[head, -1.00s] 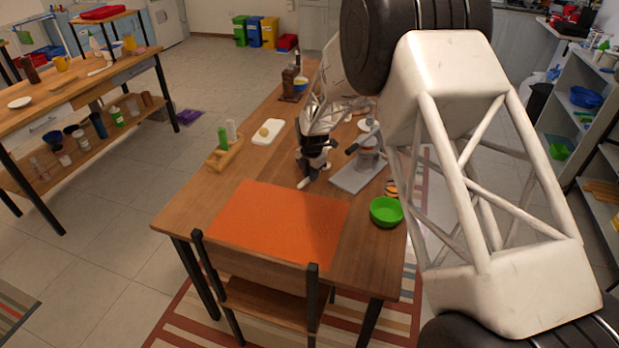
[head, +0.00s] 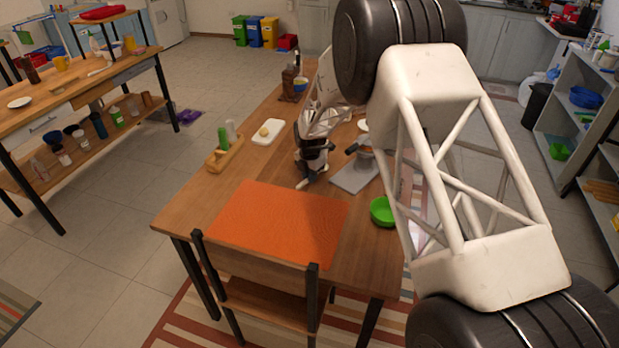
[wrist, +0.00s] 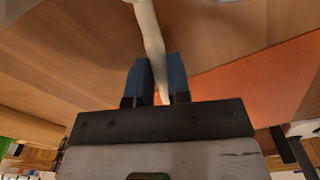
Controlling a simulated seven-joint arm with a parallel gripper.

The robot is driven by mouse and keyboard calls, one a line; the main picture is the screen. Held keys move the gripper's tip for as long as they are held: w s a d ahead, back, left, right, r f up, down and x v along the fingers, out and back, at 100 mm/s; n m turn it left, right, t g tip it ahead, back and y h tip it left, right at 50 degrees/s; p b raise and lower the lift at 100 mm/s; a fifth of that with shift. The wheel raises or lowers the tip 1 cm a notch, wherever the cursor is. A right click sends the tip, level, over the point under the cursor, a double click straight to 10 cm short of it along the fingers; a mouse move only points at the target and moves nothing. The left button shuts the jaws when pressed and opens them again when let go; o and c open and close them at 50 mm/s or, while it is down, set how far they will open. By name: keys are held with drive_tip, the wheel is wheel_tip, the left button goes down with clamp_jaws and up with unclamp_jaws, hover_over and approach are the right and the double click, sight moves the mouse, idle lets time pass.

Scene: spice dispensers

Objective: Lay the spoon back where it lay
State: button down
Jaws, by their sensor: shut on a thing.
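The spoon (wrist: 151,38) is pale cream. In the wrist view it passes between the two dark blue fingers of my gripper (wrist: 157,68), which are shut on it. One end of the spoon runs out of the top of the wrist view, over bare wood. In the head view my gripper (head: 305,177) is low over the wooden table (head: 195,190), just behind the orange mat. A small pale piece of the spoon (head: 301,185) shows below the gripper there. I cannot tell whether the spoon touches the table.
The orange mat (head: 270,220) lies in front. A green bowl (head: 381,212) and a grey-based device (head: 354,177) stand to the right. A wooden rack (head: 225,155) with shakers and a white board (head: 266,132) are left. A chair (head: 262,265) stands at the front edge.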

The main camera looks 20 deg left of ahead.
drive_tip(key=shift+f, duration=0.45)
drive_tip(key=shift+f, duration=0.1)
drive_tip(key=c, duration=1.1)
unclamp_jaws()
wheel_tip(320, 180, up, 12)
drive_tip(key=shift+r, duration=0.15)
idle(0.4)
